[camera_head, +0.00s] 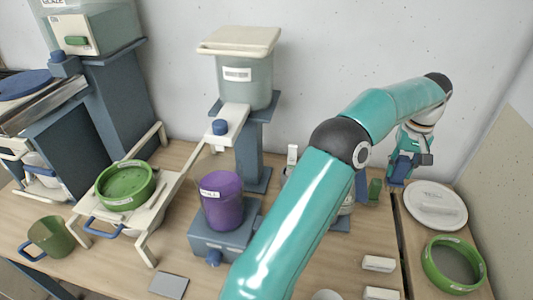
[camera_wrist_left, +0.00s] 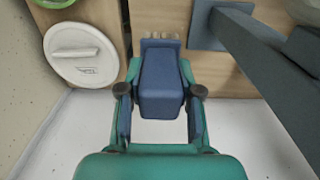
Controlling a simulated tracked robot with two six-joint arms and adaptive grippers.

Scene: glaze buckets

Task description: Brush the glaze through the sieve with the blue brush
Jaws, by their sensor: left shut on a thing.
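A green sieve (camera_head: 127,187) sits on the cream stand at the left, with green glaze inside. A second green ring, a sieve by its look (camera_head: 455,262), lies at the right; its edge shows in the left wrist view (camera_wrist_left: 55,3). My left gripper (camera_head: 410,160) is at the far right near the wall, well away from the sieve on the stand. It is shut on the blue brush, whose blue block (camera_wrist_left: 161,85) is between the fingers, pale bristles at the far end. My right gripper is in neither view.
A purple bucket (camera_head: 222,205) stands on a grey-blue base in the middle. A lidded bucket (camera_head: 245,80) stands on a column behind. A green mug (camera_head: 50,237) is at the left. A white lid (camera_head: 435,205) lies near my left gripper. My arm crosses the table.

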